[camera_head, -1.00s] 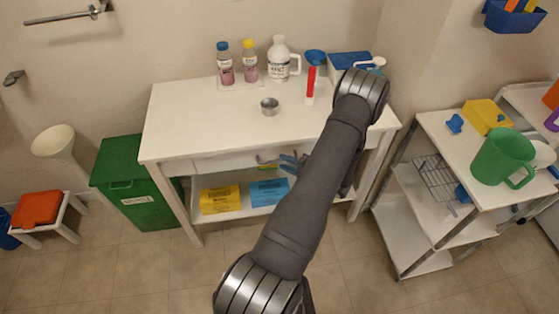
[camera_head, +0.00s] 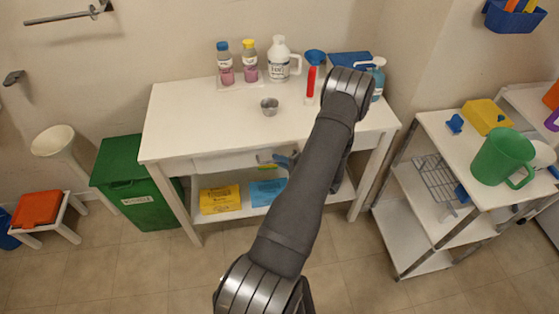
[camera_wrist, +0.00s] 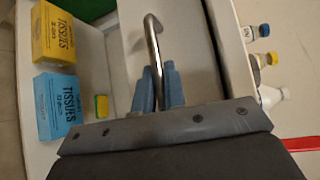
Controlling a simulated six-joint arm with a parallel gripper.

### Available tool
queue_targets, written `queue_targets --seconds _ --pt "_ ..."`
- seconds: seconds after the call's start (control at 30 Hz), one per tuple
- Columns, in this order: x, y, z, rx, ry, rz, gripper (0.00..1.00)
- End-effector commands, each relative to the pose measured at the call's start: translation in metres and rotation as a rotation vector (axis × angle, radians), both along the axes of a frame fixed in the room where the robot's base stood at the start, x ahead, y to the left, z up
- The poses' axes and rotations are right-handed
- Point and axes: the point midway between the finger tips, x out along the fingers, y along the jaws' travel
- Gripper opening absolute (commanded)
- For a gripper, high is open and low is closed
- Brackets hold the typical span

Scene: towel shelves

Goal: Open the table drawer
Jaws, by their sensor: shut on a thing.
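The white table (camera_head: 205,120) stands against the wall, with a drawer (camera_head: 222,163) below its top. The drawer looks closed. Its curved metal handle (camera_wrist: 154,42) shows clearly in the wrist view, running between my blue fingers. My gripper (camera_wrist: 159,82) is shut on this handle, one finger on each side of the bar. In the head view my gripper (camera_head: 278,161) is at the drawer front, partly hidden by my arm. The right part of the drawer front is hidden there too.
A yellow tissue box (camera_head: 220,199) and a blue tissue box (camera_head: 267,192) lie on the lower shelf, beside a green bin (camera_head: 135,180). Bottles and a metal cup (camera_head: 269,106) stand on the tabletop. A white trolley (camera_head: 437,125) stands right. Floor in front is clear.

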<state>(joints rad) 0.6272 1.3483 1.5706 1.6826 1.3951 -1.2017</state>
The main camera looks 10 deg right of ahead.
Motion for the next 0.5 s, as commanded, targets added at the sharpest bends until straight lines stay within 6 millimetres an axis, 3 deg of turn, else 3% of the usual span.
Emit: queue_targets --seconds 0.27,0.5 --pt "-0.019 0.000 0.000 0.001 0.001 -0.001 0.00" --pt "-0.071 -0.001 0.001 0.003 0.001 -0.005 0.00"
